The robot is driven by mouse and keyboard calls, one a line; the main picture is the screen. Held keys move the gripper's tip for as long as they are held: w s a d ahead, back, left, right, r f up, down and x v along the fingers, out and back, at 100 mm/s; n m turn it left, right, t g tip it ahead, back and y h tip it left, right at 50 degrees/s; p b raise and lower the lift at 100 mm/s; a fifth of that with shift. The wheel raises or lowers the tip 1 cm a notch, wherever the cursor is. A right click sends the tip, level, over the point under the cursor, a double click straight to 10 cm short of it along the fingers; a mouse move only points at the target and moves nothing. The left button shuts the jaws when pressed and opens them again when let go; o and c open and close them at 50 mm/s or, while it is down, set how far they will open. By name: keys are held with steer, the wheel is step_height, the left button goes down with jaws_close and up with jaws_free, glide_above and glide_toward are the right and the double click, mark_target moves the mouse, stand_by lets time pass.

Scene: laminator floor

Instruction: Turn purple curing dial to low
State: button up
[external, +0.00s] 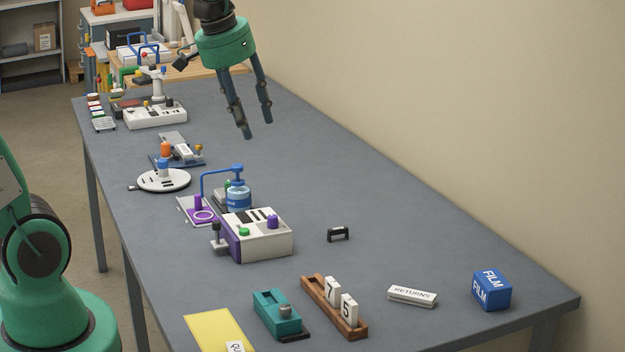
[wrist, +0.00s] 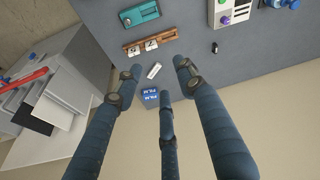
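The purple dial (external: 272,221) is a small upright knob on the right of the top of a white and purple machine (external: 262,243), near a green button (external: 244,232). The dial also shows at the top right of the wrist view (wrist: 226,20). Its setting marks are too small to read. My gripper (external: 258,129) hangs in the air beyond the machine, near the wall side, well apart from the dial. Its fingers are spread and empty, also in the wrist view (wrist: 157,78).
A blue bottle (external: 239,195) under a blue bent tube stands just behind the machine. A small black handle (external: 338,234) lies to its right. A teal device (external: 281,313), a wooden number rack (external: 322,292) and a blue film box (external: 491,290) stand in front. The table's right middle is clear.

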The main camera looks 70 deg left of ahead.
steer(key=w+a+f+n+g+p, duration=0.2)
steer(key=w+a+f+n, duration=0.3)
steer(key=w+a, duration=0.65)
steer(key=n+g+p, duration=0.2)
steer(key=n, duration=0.2)
glide_above(273, 215)
step_height(273, 215, down, 14)
steer(key=shift+f+h, duration=0.2)
steer(key=shift+h, duration=0.2)
steer(key=shift+s+d+f, duration=0.1)
steer(key=shift+d, duration=0.05)
step_height(273, 215, down, 14)
steer(key=shift+r+b, duration=0.25)
steer(key=shift+b, duration=0.5)
steer(key=shift+m, duration=0.3)
jaws_close()
